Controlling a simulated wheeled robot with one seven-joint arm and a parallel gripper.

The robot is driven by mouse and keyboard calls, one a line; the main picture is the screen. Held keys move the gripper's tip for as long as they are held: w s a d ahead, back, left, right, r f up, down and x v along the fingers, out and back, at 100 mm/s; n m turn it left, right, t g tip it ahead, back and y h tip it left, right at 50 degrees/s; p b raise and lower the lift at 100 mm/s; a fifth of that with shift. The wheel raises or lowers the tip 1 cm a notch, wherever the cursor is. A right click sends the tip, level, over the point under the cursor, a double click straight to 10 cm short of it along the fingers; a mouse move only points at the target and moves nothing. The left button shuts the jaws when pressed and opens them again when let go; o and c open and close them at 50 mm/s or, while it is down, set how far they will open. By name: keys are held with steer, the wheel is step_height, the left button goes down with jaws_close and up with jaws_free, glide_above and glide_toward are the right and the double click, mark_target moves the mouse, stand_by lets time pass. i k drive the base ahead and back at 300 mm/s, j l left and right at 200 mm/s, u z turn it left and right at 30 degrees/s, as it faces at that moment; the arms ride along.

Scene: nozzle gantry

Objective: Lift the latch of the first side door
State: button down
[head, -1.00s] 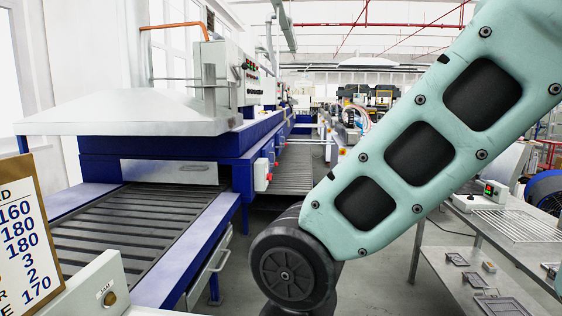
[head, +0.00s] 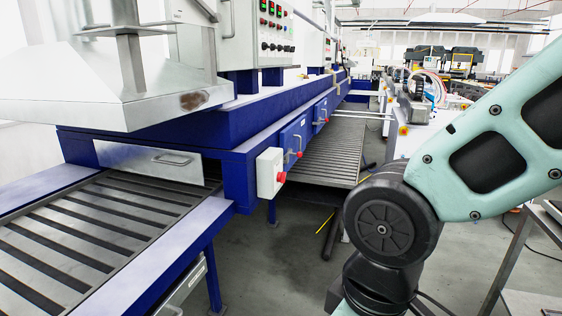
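The blue machine (head: 190,150) runs away from me on the left. Small blue side doors sit in its long side; the nearer side door (head: 291,146) has a light handle or latch (head: 290,156), and a farther side door (head: 320,116) shows beyond it. The latch's exact position is too small to tell. My teal arm and its black joint fill the right of the head view. My gripper is out of view, and nothing of mine visibly touches the doors.
A white box with a red button (head: 270,172) sticks out at the machine's near corner. A slatted roller conveyor (head: 90,235) extends at left, another slatted panel (head: 325,155) beyond the doors. Grey floor (head: 270,260) is open between the machine and my arm.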

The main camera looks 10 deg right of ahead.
mark_target(300, 153)
steer(key=i+l, duration=0.4)
steer(key=i+z, duration=0.35)
steer(key=i, duration=1.5)
